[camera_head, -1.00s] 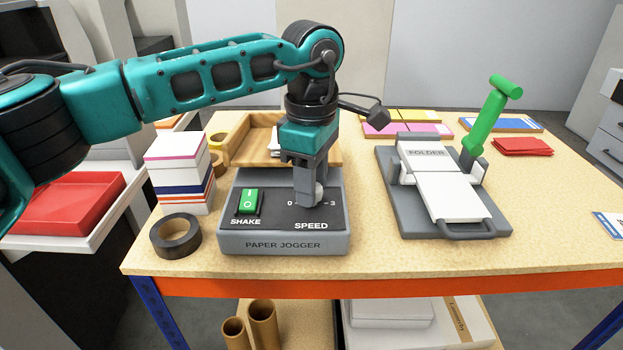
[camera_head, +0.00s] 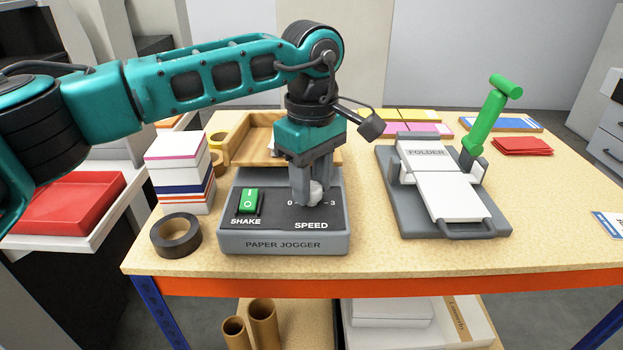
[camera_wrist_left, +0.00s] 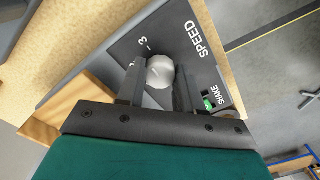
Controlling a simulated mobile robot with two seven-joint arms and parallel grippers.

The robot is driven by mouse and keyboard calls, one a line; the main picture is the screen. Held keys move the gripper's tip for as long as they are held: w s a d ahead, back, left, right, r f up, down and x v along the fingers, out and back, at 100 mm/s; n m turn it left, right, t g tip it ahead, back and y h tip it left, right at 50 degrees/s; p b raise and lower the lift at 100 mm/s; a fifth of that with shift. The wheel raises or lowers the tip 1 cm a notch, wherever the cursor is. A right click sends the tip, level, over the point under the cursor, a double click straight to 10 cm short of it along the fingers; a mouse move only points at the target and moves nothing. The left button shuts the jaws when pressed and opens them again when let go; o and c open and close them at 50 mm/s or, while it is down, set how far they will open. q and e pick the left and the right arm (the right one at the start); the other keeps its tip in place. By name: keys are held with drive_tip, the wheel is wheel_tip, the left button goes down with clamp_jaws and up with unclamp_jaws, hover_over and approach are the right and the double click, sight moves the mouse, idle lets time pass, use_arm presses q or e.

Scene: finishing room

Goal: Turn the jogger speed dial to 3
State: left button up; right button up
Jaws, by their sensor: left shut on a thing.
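The grey paper jogger (camera_head: 283,244) stands on the bench, with a SPEED label and a scale whose 0 and 3 show. Its pale round speed dial (camera_head: 316,191) is partly covered by my fingers; the dial's top shows in the left wrist view (camera_wrist_left: 160,71). My left gripper (camera_head: 313,196) points down and is shut on the dial, one finger on each side. A small mark shows on the dial, but I cannot tell which number it points at. The green SHAKE switch (camera_head: 248,202) is left of the dial. My right gripper is not in view.
A paper stack (camera_head: 180,172) and a roll of dark tape (camera_head: 176,238) stand left of the jogger. A wooden tray (camera_head: 255,138) is behind it. The folder (camera_head: 455,200) with a green lever (camera_head: 487,122) is to the right. The front bench strip is clear.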

use_arm(q)
drive_tip(key=shift+r, duration=0.1)
drive_tip(key=o, duration=1)
drive_tip(key=shift+o, duration=0.2)
wheel_tip(320, 180, up, 13)
drive_tip(key=shift+p, duration=0.4)
